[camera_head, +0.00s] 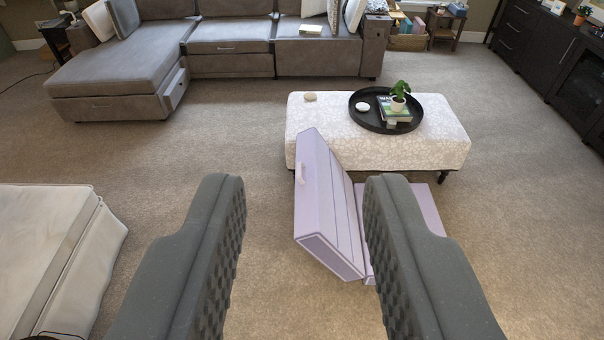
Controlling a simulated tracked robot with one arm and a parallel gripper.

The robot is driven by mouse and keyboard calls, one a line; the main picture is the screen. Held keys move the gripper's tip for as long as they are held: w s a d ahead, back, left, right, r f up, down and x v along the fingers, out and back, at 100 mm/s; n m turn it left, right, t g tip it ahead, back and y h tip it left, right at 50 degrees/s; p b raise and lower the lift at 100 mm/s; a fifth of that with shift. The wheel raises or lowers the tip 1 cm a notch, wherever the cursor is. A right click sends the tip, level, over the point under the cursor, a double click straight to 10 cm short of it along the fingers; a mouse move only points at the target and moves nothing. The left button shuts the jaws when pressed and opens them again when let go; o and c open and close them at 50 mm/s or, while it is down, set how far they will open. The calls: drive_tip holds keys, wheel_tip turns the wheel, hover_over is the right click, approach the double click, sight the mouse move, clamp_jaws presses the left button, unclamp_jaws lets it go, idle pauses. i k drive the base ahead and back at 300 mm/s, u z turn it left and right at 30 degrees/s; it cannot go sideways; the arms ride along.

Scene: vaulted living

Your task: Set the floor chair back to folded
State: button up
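The lavender floor chair (325,210) stands on the carpet just beyond my gripper, right of the picture's middle. Its one panel is tilted up, leaning left, with a small pale handle (301,173) on its left side. The other panel (428,208) lies low to the right, partly hidden behind my right finger. The chair looks partly unfolded. My gripper (305,215) is open, with its two dark grey ridged fingers wide apart and nothing held between them. The chair appears beyond the fingers, and I see no clear contact.
A white patterned ottoman (310,145) with a black tray (364,119) stands right behind the chair. A grey sectional sofa (230,35) is at the back. A cream cushioned piece (40,240) is at lower left. A dark cabinet (540,45) is at right. Carpet left of the chair is clear.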

sight(326, 225)
drive_tip(key=u, duration=0.1)
drive_tip(key=i, duration=2.3)
drive_tip(key=z, duration=0.65)
